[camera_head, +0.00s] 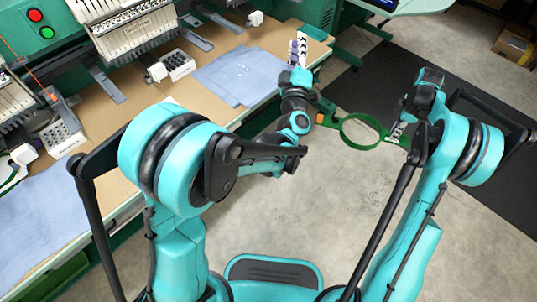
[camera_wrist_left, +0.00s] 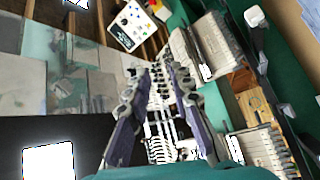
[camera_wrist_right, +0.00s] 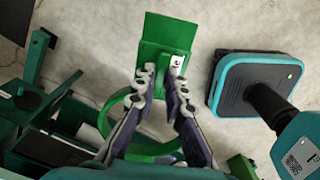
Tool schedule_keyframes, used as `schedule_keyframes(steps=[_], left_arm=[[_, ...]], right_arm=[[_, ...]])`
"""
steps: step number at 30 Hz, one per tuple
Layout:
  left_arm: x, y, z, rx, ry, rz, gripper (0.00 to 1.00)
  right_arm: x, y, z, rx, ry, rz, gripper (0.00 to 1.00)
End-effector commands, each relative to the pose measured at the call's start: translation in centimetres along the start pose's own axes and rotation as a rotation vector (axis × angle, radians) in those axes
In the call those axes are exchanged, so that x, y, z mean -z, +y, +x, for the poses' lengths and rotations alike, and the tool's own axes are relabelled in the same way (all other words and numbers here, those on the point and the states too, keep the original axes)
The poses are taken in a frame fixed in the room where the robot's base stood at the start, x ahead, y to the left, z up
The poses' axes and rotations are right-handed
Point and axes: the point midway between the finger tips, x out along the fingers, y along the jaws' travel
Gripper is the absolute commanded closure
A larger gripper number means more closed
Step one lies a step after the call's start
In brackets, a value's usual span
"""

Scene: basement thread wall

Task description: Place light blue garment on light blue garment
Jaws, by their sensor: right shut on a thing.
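One light blue garment (camera_head: 240,75) lies spread on the tan table at the upper middle of the head view. My right gripper (camera_head: 397,130) is shut on a green hoop frame (camera_head: 344,138), held over the floor. The right wrist view shows the frame's flat green plate (camera_wrist_right: 168,32) at the fingertips (camera_wrist_right: 162,72).
Embroidery machines (camera_head: 130,35) stand along the table's back. Small trays of spools (camera_head: 178,65) sit on the table (camera_head: 125,135). A dark mat (camera_head: 480,165) and a cardboard box (camera_head: 514,45) are at the right.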

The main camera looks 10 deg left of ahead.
Motion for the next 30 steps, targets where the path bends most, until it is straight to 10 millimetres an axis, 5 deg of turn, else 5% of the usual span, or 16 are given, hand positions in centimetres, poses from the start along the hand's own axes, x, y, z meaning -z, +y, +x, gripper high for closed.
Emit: schedule_keyframes(steps=[5,11,17,24,30], left_arm=[[2.3,2.8,-1.6,-0.024,-0.205,0.195,0.78],[4.0,1.9,-6.4,0.026,-0.448,0.425,0.78],[6.4,-2.4,-14.0,0.162,-0.689,0.644,0.78],[10.6,-9.4,-25.3,0.411,-0.947,0.849,0.78],[13.4,-13.1,-32.0,0.578,-1.073,0.931,0.78]], right_arm=[[0.0,0.0,0.0,0.000,0.000,0.000,1.00],[0.0,0.0,0.0,0.000,0.000,0.000,1.00],[0.0,0.0,0.0,0.000,0.000,0.000,1.00],[0.0,0.0,0.0,0.000,0.000,0.000,1.00],[0.0,0.0,0.0,0.000,0.000,0.000,1.00]])
